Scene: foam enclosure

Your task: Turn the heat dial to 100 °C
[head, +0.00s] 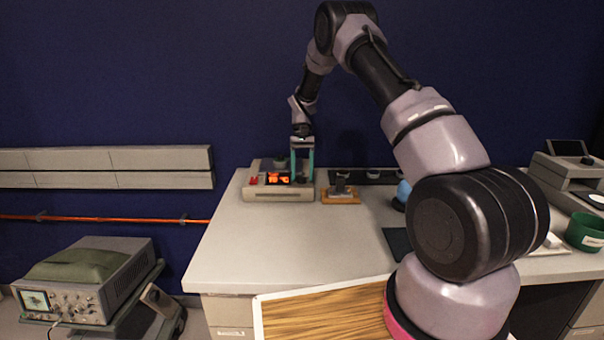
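A beige heater unit (278,195) stands at the back left of the worktop. It has a lit orange-red display on top and a small red part to the left of it. My gripper (302,178) points straight down over the right end of the unit. Its two teal fingers stand apart with a gap between them. The fingertips are at or just above the unit's top; I cannot tell whether they touch it.
A small wooden-based stand (340,196) is close to the right of the unit. Farther right are a blue round object (403,190), a dark mat (397,240) and a green bowl (585,233). The worktop (290,245) in front of the unit is clear.

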